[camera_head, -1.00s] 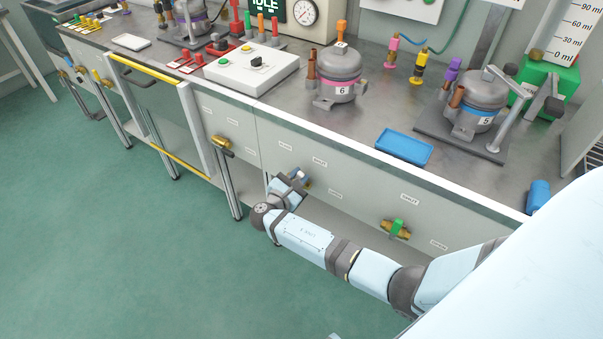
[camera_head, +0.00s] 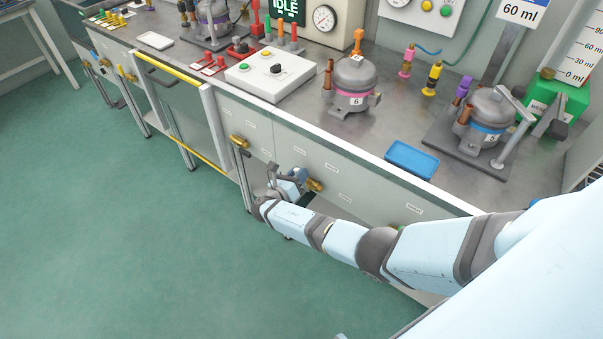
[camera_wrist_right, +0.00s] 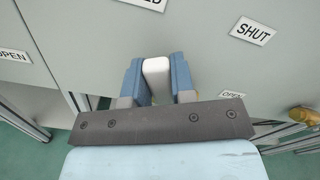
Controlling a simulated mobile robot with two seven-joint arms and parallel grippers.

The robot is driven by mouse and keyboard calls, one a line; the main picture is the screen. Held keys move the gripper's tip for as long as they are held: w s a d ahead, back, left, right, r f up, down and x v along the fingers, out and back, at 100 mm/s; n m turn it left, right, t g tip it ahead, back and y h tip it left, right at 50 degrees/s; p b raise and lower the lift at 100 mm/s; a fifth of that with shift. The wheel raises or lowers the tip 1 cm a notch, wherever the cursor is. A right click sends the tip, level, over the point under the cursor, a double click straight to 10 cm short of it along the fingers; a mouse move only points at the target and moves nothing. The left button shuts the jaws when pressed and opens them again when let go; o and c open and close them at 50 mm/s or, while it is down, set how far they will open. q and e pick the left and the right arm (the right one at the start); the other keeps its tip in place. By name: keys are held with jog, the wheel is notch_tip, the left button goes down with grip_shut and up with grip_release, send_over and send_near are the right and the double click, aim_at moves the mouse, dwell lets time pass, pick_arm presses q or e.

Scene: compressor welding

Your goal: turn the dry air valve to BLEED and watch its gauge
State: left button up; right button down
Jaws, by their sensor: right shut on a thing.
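My right gripper (camera_head: 290,176) is at the front panel below the bench top, beside a brass valve body (camera_head: 315,185). In the right wrist view, its two blue fingers (camera_wrist_right: 156,78) are shut on a white valve handle (camera_wrist_right: 156,72). A label ending in "ED" is cut off at the top of that view. A "SHUT" label (camera_wrist_right: 253,29) is to the right of the handle. The gripper hides much of the valve in the head view. A round gauge (camera_head: 325,18) with a white dial stands behind the bench; its reading is too small to tell. My left gripper is out of view.
A yellow-edged cart or door frame (camera_head: 166,70) is left of the valve. Another brass valve (camera_head: 238,141) sits left on the panel. Compressor 6 (camera_head: 354,85) and a blue tray (camera_head: 411,160) are on the bench. The green floor in front is clear.

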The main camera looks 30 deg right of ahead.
jog(key=shift+w+n, duration=0.2)
jog(key=shift+n, duration=0.2)
jog(key=c, duration=1)
grip_release()
jog(key=shift+f, duration=0.15)
jog(key=shift+o, duration=0.2)
jog(key=v, duration=1.3)
jog(key=shift+a, duration=0.4)
jog(key=shift+s, duration=0.15)
